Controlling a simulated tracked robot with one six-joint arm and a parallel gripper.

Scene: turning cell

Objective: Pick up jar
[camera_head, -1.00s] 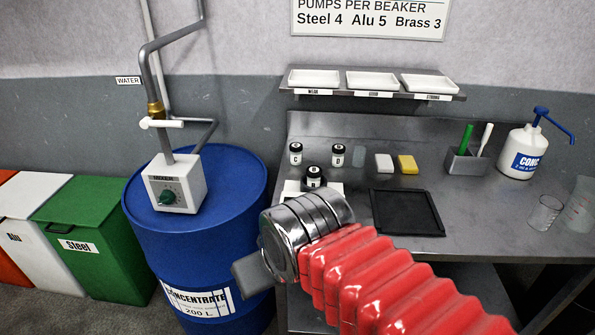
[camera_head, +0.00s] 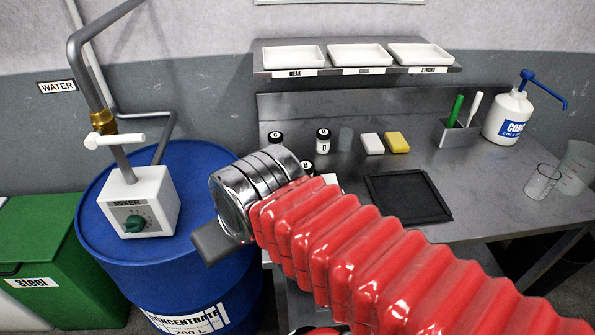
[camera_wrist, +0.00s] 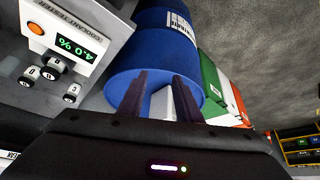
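Several small jars with black lids stand at the left of the steel bench. Jar C (camera_head: 275,139) and jar D (camera_head: 323,141) show in the head view. Jar B (camera_head: 306,169) is mostly hidden behind my arm. Three jars (camera_wrist: 53,67) also show at the left of the wrist view, beside a coolant tester (camera_wrist: 68,34) reading 4.0 %. My gripper (camera_wrist: 158,97) is open and empty, its two dark fingers apart and pointing toward the blue drum (camera_wrist: 150,85). The jars lie off to the side of the fingers. In the head view, my arm hides most of the gripper.
The blue drum (camera_head: 165,265) carries a white mixer box (camera_head: 138,202) and pipes left of the bench. A black tray (camera_head: 407,199), white and yellow blocks (camera_head: 397,142), a pen holder (camera_head: 457,137) and a pump bottle (camera_head: 507,118) stand on the bench. A shelf (camera_head: 355,71) hangs above.

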